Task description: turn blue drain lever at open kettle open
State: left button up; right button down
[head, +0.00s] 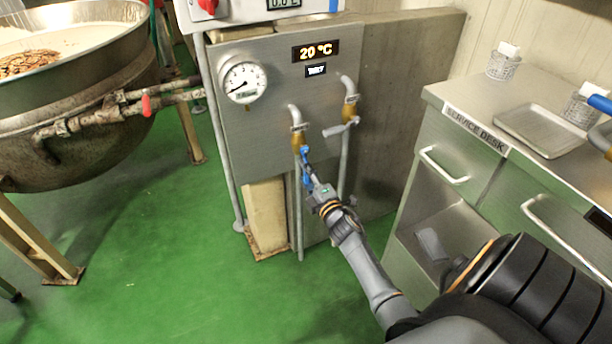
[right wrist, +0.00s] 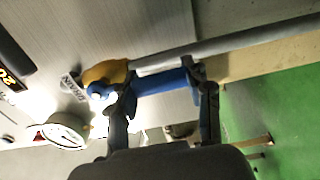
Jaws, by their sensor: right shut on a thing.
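The blue drain lever (head: 305,157) is on the left pipe of the grey panel, just below a brass valve body (head: 297,141). It points down, roughly along the pipe. My right gripper (head: 309,174) is at the lever from the lower right. In the right wrist view the blue lever (right wrist: 165,84) lies between the fingers of my right gripper (right wrist: 163,90), beside the pipe and next to the brass valve. The fingers are shut on it and hide parts of it. The open kettle (head: 90,105) stands at the left with brown pieces inside. My left gripper is not in view.
A second pipe with a grey lever (head: 341,127) stands close to the right of the blue one. The service desk (head: 460,110) is at the right. Green floor (head: 180,280) is clear at lower left.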

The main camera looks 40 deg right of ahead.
jog(key=c, duration=0.6)
grip_release()
jog(key=shift+o, duration=0.2)
jog(key=shift+s, duration=0.1)
jog(key=v, duration=1.2)
